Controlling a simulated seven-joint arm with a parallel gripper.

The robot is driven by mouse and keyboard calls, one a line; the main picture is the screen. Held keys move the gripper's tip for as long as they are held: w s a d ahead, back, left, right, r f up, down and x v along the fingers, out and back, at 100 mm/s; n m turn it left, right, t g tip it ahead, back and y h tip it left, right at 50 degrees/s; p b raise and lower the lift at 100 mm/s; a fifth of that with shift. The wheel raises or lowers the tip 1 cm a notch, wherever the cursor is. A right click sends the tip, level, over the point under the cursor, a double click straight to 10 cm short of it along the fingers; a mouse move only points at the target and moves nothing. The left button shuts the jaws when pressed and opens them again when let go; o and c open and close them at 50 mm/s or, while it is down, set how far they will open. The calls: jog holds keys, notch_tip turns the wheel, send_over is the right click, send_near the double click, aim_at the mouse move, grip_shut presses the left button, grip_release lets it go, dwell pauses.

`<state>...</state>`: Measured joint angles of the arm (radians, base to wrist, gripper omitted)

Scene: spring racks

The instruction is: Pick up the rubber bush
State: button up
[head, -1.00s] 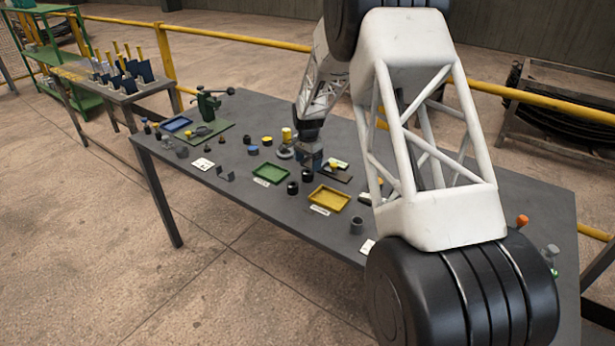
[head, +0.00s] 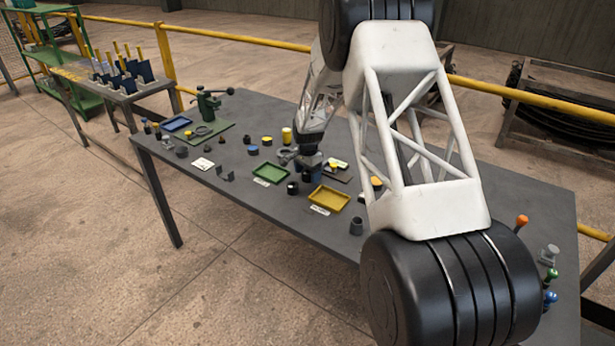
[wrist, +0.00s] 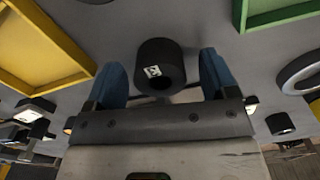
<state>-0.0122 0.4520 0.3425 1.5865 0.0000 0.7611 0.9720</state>
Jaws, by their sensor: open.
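The rubber bush (wrist: 160,66) is a short black cylinder with a dark bore and a small white label. In the wrist view it stands between the two blue fingertips of my gripper (wrist: 165,78), with visible gaps on both sides. My gripper is open and not closed on it. In the head view my gripper (head: 311,168) is low over the table, close behind the black bush (head: 306,177), which it partly hides. A second black cylinder (head: 292,188) stands just in front and to the left; its edge shows at the top of the wrist view (wrist: 95,2).
A green tray (head: 254,174) lies to the left and a yellow tray (head: 316,207) to the front right. A grey ring (wrist: 300,75) lies near the gripper. A grey cup (head: 356,226) stands further right.

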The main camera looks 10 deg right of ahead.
jog(key=shift+f, duration=0.1)
jog(key=shift+c, duration=0.2)
jog(key=c, duration=1)
jog(key=shift+o, duration=0.2)
jog(key=shift+r, duration=0.8)
notch_tip(320, 180, up, 2)
jog(key=shift+r, duration=0.1)
jog(key=s, duration=0.5)
jog(key=s+r, duration=0.1)
jog(key=s, duration=1)
jog(key=shift+d+r, duration=0.1)
jog(key=shift+r, duration=0.05)
